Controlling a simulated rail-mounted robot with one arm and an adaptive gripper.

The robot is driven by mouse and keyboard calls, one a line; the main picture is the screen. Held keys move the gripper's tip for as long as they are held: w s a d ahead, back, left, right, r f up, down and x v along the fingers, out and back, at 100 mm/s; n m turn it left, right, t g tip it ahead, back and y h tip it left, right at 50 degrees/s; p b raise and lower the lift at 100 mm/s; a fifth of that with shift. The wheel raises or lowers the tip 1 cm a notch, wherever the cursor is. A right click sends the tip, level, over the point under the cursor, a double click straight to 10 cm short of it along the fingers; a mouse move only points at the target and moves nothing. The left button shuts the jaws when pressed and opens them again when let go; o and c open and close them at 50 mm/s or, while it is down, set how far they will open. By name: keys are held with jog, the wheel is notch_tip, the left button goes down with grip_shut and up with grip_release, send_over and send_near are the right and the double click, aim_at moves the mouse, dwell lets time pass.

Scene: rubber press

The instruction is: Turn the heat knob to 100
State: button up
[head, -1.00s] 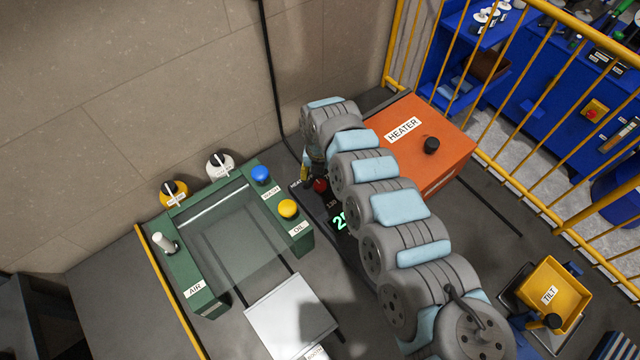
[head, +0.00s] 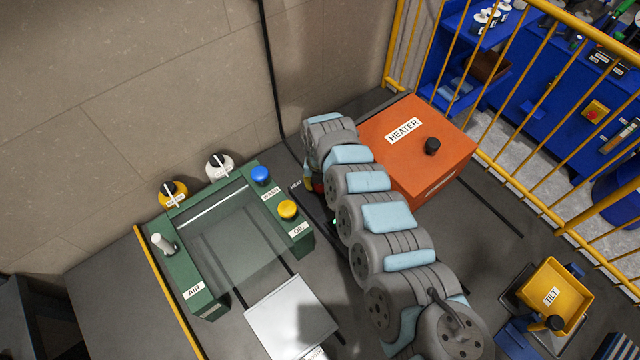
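The heat control sits between the green press and the orange heater, beside a small dark label reading "HEAT" (head: 296,185). Only a sliver of red, which looks like the heat knob (head: 318,187), shows at the left edge of my arm. The rest of the knob and its dial are hidden. The green digital display is almost wholly covered by my arm, and its number cannot be read. My gripper (head: 309,183) points down at the knob under my wrist. Its fingers are mostly hidden, and I cannot tell whether they touch the knob.
The green press (head: 196,290) with AIR, WASH and OIL labels stands left, with blue (head: 261,175) and yellow (head: 288,209) knobs close to my wrist. The orange heater box (head: 400,165) with a black knob is close on the right. A yellow tilt tray (head: 556,292) lies at lower right.

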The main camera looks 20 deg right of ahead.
jog(key=shift+c, duration=0.5)
jog(key=shift+m+p, duration=0.3)
jog(key=shift+p, duration=0.05)
jog(key=shift+r+m+p, duration=0.2)
jog(key=shift+m+p, duration=0.5)
jog(key=shift+m, duration=0.3)
jog(key=m+p, duration=0.1)
jog(key=m, duration=0.1)
jog(key=shift+f+m, duration=0.1)
jog(key=shift+m, duration=0.2)
jog(key=m+p, duration=0.2)
jog(key=m, duration=0.4)
jog(key=shift+m+p, duration=0.3)
jog(key=shift+p, duration=0.05)
jog(key=m+p, duration=0.1)
jog(key=m, duration=0.5)
jog(key=shift+f+p, duration=0.1)
jog(key=shift+p, duration=0.25)
jog(key=m+p, duration=0.1)
jog(key=m, duration=0.4)
jog(key=shift+f+m, duration=0.1)
jog(key=shift+m, duration=0.3)
